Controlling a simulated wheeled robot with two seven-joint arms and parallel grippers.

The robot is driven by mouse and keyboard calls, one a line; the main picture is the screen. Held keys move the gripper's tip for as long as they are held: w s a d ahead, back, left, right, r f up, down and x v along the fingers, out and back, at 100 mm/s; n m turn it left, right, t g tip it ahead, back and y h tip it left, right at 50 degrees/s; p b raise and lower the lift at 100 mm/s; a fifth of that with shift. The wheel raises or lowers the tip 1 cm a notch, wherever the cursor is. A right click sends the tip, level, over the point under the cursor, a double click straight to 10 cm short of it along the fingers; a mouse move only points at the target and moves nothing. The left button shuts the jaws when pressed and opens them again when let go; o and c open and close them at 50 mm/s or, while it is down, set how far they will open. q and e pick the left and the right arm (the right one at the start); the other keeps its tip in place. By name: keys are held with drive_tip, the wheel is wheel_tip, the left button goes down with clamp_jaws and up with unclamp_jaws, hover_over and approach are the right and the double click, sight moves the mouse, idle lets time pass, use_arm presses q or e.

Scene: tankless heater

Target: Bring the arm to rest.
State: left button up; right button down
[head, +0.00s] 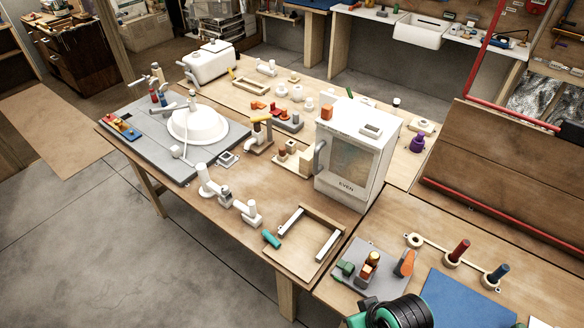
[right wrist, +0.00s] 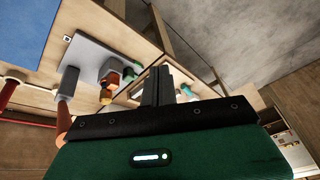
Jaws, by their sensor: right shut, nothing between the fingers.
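My right arm (head: 400,312), green and black, shows at the bottom edge of the head view, in front of the grey board with small fittings. Its fingertips cannot be made out there. In the right wrist view the two dark fingers of my right gripper (right wrist: 157,86) are together and hold nothing. They are apart from the bench and the grey board (right wrist: 90,52). My left gripper is in neither view.
The grey board (head: 350,262) carries green and orange fittings, beside a blue mat (head: 462,302) and red and blue pegs (head: 458,252). Behind stand a white box with a window (head: 358,150) and a wooden frame (head: 305,240). Open floor (head: 60,220) lies left.

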drive_tip(key=s+d+r+m+h, duration=0.15)
drive_tip(key=s+d, duration=0.25)
drive_tip(key=d, duration=0.4)
wheel_tip(320, 180, down, 40)
drive_tip(key=s+g+b, duration=0.1)
drive_tip(key=s+b, duration=0.1)
drive_tip(key=b, duration=0.5)
drive_tip(key=s+d+f+b, duration=0.1)
drive_tip(key=s+f+b, duration=0.1)
drive_tip(key=s+f, duration=0.7)
drive_tip(key=s+d+f+g+b, duration=0.1)
drive_tip(key=s+d+f+b, duration=0.1)
drive_tip(key=s+f, duration=0.7)
wheel_tip(320, 180, down, 5)
drive_tip(key=shift+d+h+b, duration=0.2)
drive_tip(key=shift+h+b, duration=0.25)
drive_tip(key=shift+b, duration=0.3)
